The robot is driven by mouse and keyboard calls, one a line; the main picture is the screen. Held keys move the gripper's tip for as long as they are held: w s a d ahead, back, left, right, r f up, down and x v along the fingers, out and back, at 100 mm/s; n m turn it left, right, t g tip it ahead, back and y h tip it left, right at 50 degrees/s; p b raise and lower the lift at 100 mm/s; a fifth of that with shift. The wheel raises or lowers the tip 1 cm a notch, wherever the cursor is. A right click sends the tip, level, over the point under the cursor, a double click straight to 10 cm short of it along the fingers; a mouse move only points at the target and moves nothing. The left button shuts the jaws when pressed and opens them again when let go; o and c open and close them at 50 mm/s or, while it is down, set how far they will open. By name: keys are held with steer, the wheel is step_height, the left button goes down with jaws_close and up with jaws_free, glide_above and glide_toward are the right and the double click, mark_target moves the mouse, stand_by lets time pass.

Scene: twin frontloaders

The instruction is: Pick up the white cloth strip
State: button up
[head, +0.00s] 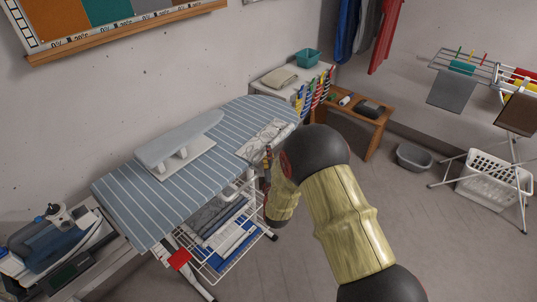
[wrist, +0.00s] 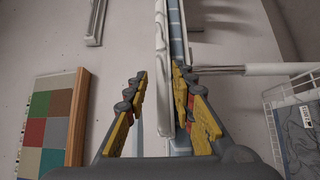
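My gripper (wrist: 160,82) is open, with its dark, yellow-padded fingers apart in the wrist view. A long whitish band (wrist: 161,50) runs between the fingers, beside a blue striped surface (wrist: 176,40). I cannot tell whether this band is the white cloth strip or an edge of the ironing board, or how far away it is. No finger clearly closes on it. In the head view my arm hides most of the gripper, close to the right end of the striped ironing board (head: 128,207). No white cloth strip stands out clearly there.
On the board are a sleeve board (head: 180,138) and a crumpled silvery cloth (head: 265,138). A white wire rack (head: 232,255) sits beneath. An iron (head: 45,240) is at the left. A wooden bench (head: 375,125) and grey basin (head: 413,156) stand right; floor between is clear.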

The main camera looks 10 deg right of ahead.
jaws_close()
stand_by(0.8)
steer(key=shift+r, duration=0.1)
step_height(320, 180, up, 2)
steer(key=shift+r+p, duration=0.15)
steer(key=shift+p, duration=0.55)
steer(key=s+a+r+p, duration=0.2)
steer(key=s+r+p, duration=0.2)
steer(key=s, duration=1)
steer(key=shift+r, duration=0.5)
steer(key=shift+a, duration=0.1)
